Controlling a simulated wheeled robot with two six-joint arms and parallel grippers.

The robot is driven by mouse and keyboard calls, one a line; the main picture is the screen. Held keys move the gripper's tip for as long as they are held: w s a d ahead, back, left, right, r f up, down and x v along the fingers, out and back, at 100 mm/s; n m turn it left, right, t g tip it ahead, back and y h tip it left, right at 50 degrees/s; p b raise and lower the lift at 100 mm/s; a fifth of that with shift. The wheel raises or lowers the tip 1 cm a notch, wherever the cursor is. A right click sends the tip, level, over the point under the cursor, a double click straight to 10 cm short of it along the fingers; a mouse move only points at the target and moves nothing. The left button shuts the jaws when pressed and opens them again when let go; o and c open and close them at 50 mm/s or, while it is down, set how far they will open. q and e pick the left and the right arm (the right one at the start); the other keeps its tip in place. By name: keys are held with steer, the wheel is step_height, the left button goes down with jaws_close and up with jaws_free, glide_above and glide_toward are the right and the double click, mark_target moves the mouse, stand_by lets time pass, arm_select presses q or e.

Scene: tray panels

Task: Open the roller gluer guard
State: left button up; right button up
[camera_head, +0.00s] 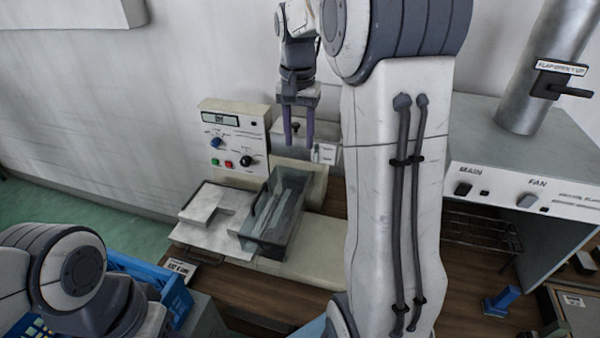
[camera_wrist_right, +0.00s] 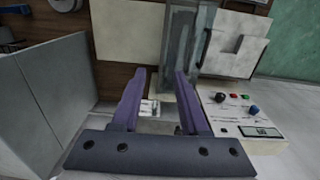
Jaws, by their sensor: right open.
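The roller gluer stands on the wooden bench, with a cream control panel (camera_head: 233,138) at its back left. Its clear, grey-tinted guard (camera_head: 274,208) lies over the middle of the machine and seems down; a dark bar runs along its left side. The guard also shows in the right wrist view (camera_wrist_right: 183,45), beyond the fingers. My right gripper (camera_head: 298,138) is open and empty, pointing down behind the guard and right of the control panel. Its two purple fingers are apart in the right wrist view (camera_wrist_right: 160,82). My left arm shows at the lower left, but its gripper is out of view.
A pale panel piece (camera_head: 202,204) lies on the gluer's left plate. A blue crate (camera_head: 150,282) stands at the front left. A grey hood marked MAIN and FAN (camera_head: 510,190) with a metal duct (camera_head: 537,75) stands to the right. My right arm hides part of the bench.

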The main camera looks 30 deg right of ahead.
steer(key=c, duration=0.3)
steer(key=shift+s+a+f, duration=0.1)
steer(key=shift+f, duration=0.3)
jaws_close()
steer(key=m+t+y+b, duration=0.5)
steer(key=m+t+y, duration=0.3)
steer(key=m, duration=0.9)
glide_toward(268, 204)
steer(key=shift+s+a+r, duration=0.2)
steer(key=shift+r, duration=0.35)
steer(key=shift+s+a+r, duration=0.15)
steer(key=shift+s+r, duration=0.1)
steer(key=shift+r, duration=0.3)
steer(key=shift+d+f+m+t, duration=0.25)
steer(key=shift+m+t, duration=0.15)
steer(key=shift+m, duration=0.1)
steer(key=shift+w, duration=0.2)
steer(key=p+x, duration=0.2)
steer(key=x, duration=0.7)
steer(key=shift+w+a+f, duration=0.15)
steer(key=shift+w+a, duration=0.05)
steer(key=shift+w, duration=0.05)
